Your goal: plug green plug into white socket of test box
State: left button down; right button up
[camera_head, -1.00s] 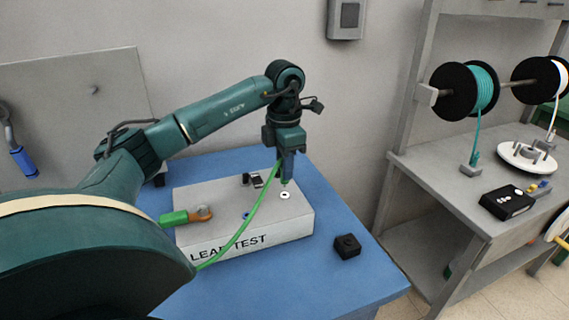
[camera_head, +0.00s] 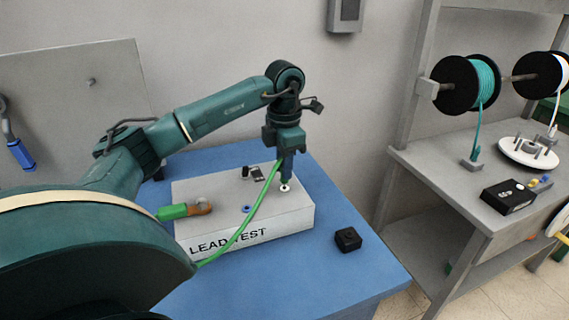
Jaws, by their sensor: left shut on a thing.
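The white test box (camera_head: 285,222), marked LEAD TEST, stands on a blue table. Its white socket (camera_head: 284,188) is a ring on the right part of the top. A blue socket (camera_head: 246,208) lies left of it. My left gripper (camera_head: 286,178) points straight down over the white socket and is shut on the green plug, which is mostly hidden by the fingers. The plug's lower end is at the socket; I cannot tell how deep it sits. The green cable (camera_head: 252,215) runs from the gripper down across the box front. My right gripper is not in view.
A small black block (camera_head: 348,240) sits on the blue table (camera_head: 325,270) right of the box. A grey shelf bench (camera_head: 440,180) with cable reels stands at right.

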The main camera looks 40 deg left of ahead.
pick_arm(q)
jog(key=shift+f+b, duration=0.6)
jog(key=shift+f, duration=0.55)
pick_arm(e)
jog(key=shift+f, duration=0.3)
pick_arm(q)
jog(key=c, duration=1.2)
grip_release()
jog(key=shift+c, duration=0.2)
jog(key=shift+r, duration=0.95)
notch_tip(320, 180, up, 11)
jog(key=p, duration=0.2)
jog(key=shift+r, duration=0.2)
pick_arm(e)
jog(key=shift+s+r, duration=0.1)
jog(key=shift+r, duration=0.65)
